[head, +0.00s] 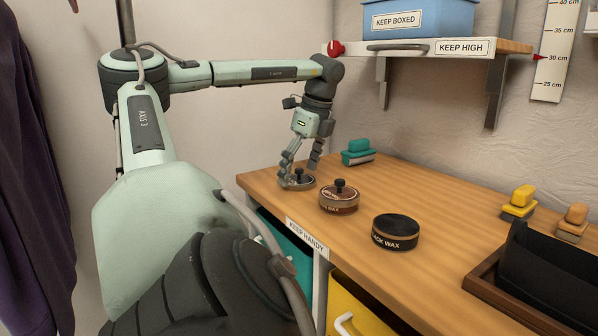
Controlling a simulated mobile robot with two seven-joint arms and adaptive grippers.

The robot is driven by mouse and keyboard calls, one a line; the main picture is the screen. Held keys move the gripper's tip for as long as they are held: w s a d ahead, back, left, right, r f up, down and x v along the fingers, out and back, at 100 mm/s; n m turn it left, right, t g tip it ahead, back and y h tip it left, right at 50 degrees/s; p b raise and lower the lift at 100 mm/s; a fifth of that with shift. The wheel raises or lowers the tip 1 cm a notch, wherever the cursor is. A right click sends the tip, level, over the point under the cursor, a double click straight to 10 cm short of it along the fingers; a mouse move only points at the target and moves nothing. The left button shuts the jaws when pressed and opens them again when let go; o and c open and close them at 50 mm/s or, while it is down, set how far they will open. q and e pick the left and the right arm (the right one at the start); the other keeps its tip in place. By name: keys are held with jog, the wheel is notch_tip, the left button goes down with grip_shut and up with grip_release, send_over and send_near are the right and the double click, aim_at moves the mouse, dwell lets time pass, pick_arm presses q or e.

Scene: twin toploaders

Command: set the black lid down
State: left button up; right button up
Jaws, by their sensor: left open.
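The black lid (297,183), a low dark disc with an upright knob, appears to lie flat on the wooden bench near its left end. My left gripper (301,168) is right above it, fingers pointing down and apart around the knob. One finger hides part of the lid's left side; I cannot tell whether it touches. The black wax tin (396,234) stands upright toward the bench's front, with no knob on its dark top. The brown wax tin (339,202) stands between them, with a knobbed lid on it. My right gripper is out of view.
A teal brush (359,152) lies behind the lid. Yellow (519,203) and tan (573,222) brushes and a dark tray (484,284) are at the right. A shelf (514,47) with a blue box (420,18) hangs above. The bench's middle back is clear.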

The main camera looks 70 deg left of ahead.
aim_at(309, 182)
pick_arm(q)
jog(key=shift+r, duration=0.2)
jog(key=p+v, duration=0.2)
jog(key=v, duration=1)
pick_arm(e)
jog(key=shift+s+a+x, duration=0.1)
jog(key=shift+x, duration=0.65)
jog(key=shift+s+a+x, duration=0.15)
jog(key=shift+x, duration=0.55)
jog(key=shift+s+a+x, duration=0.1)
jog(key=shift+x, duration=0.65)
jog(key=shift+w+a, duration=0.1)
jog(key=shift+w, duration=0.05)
